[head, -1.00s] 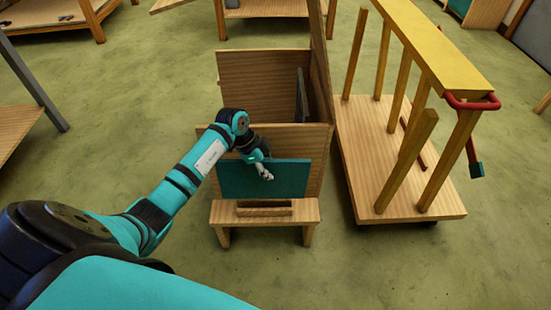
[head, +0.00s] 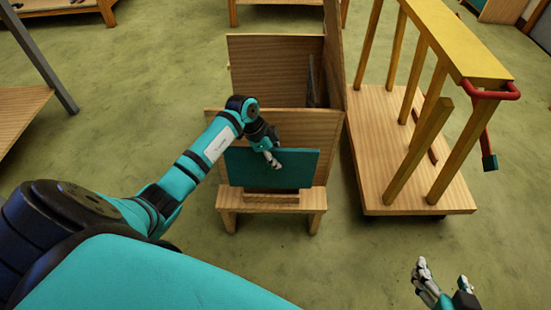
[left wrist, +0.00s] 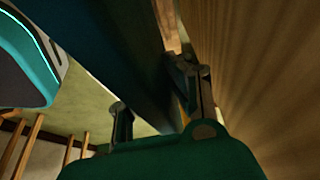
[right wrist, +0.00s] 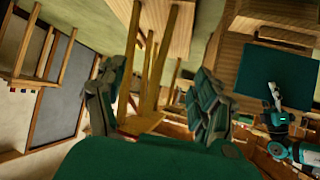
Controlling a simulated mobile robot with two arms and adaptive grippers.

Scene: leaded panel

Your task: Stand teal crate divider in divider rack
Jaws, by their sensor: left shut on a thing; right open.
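The teal crate divider (head: 297,166) is a flat rectangular panel, held roughly upright. My left gripper (head: 272,160) is shut on it near its upper edge. The divider also shows in the left wrist view (left wrist: 110,55) and the right wrist view (right wrist: 272,75). The low wooden rack (head: 228,198) has a block (head: 270,198) on top. The divider's lower edge is over or just behind this block and hides most of its slot; I cannot tell whether it is in the slot. My right gripper (head: 444,273) is open and empty at lower right, far from the rack.
Wooden upright panels (head: 275,68) stand behind the rack, with a tall one (head: 335,60) on the right. A dark panel (head: 316,82) leans among them. A wooden cart (head: 375,140) with yellow top (head: 455,40) and red handle (head: 490,94) stands right. Floor in front is clear.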

